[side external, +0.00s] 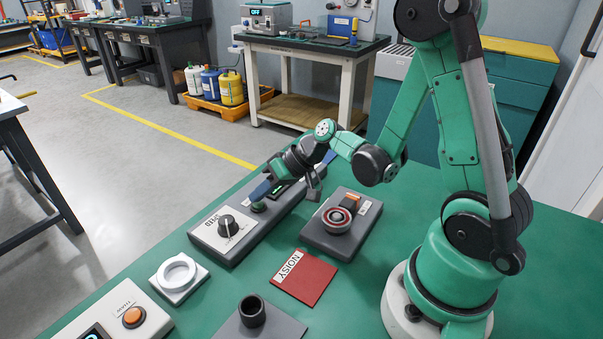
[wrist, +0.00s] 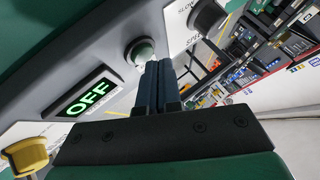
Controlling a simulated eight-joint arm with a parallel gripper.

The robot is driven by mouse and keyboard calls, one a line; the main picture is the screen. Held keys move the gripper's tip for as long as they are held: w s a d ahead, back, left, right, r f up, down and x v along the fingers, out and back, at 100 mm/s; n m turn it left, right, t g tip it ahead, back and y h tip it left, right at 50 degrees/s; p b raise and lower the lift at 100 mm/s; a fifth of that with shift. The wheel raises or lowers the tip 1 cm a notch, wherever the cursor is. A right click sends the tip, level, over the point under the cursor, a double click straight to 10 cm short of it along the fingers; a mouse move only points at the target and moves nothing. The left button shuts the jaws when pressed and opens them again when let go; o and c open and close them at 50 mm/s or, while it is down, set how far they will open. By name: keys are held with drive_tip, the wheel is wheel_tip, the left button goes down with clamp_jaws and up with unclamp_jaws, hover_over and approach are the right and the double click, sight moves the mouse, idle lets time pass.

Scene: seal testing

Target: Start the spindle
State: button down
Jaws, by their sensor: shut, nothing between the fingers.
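The grey control box (side external: 222,235) stands on the green bench.
A yellow knob (wrist: 27,156) shows at the lower left of the wrist view. On the bench are a red NOISY card (side external: 305,280), a white ring (side external: 178,272) on a block, a dark cup (side external: 252,311) and an orange-button box (side external: 133,317).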

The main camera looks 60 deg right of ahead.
sight(263, 204)
drive_tip(key=shift+r, duration=0.4)
idle(0.3)
drive_tip(key=shift+r, duration=2.5)
drive_tip(key=shift+a, duration=0.1)
drive_tip(key=s+a+r+n+h, duration=0.1)
drive_tip(key=s+a+r+h, duration=0.1)
drive_tip(key=s+r+h, duration=0.2)
drive_tip(key=s+h, duration=0.1)
drive_tip(key=s, duration=0.2)
drive_tip(key=shift+a+n, duration=0.2)
drive_tip(key=shift+n, duration=0.2)
